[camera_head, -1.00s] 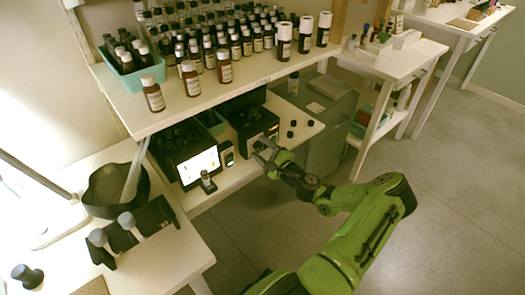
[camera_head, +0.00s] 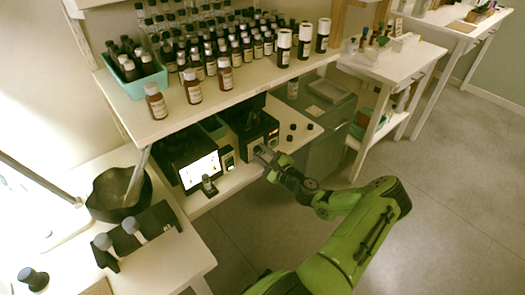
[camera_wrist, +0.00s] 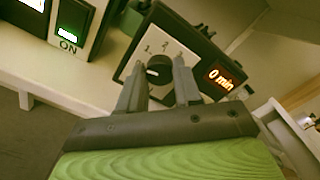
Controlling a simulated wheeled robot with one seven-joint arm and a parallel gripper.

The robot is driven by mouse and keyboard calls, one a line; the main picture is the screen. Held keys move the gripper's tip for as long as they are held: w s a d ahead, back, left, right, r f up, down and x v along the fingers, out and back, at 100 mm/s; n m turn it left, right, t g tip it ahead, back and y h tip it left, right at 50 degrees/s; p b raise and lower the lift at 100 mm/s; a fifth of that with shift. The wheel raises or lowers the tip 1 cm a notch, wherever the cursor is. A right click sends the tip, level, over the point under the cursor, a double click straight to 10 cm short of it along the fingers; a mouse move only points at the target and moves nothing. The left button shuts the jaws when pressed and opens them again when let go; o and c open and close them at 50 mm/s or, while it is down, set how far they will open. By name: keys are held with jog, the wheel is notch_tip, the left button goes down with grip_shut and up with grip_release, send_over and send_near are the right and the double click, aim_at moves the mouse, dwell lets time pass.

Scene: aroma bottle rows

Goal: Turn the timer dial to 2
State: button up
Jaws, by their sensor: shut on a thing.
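The timer is a dark box (camera_head: 254,132) on the lower shelf in the head view. In the wrist view its light front plate (camera_wrist: 142,53) carries the numbers 1, 2 and 3 above a black round dial (camera_wrist: 158,71) with a white pointer mark. A display (camera_wrist: 221,77) right of the dial reads "0 min" in orange. My gripper (camera_wrist: 160,80) has one finger on each side of the dial and is shut on it. In the head view my gripper (camera_head: 262,156) is at the timer's front, and the dial is hidden there.
A switch box with a green lit "ON" panel (camera_wrist: 69,42) stands left of the timer. A bright screen (camera_head: 200,171) and a small bottle (camera_head: 208,185) are further left. Small dark caps (camera_head: 291,133) lie right of the timer. The bottle shelf (camera_head: 250,77) overhangs from above.

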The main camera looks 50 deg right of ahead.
jog(key=m+p, duration=0.2)
jog(key=m, duration=0.1)
jog(key=shift+r+m+p, duration=0.15)
jog(key=shift+m+p, duration=0.2)
jog(key=shift+m, duration=0.05)
jog(key=m+p, duration=0.1)
jog(key=m, duration=0.2)
jog(key=shift+m+p, duration=0.3)
jog(key=shift+p, duration=0.05)
jog(key=m+p, duration=0.1)
jog(key=m, duration=0.3)
jog(key=shift+m+p, duration=0.6)
jog(key=shift+m, duration=1.5)
jog(key=o, duration=1)
jog(key=shift+o, duration=0.2)
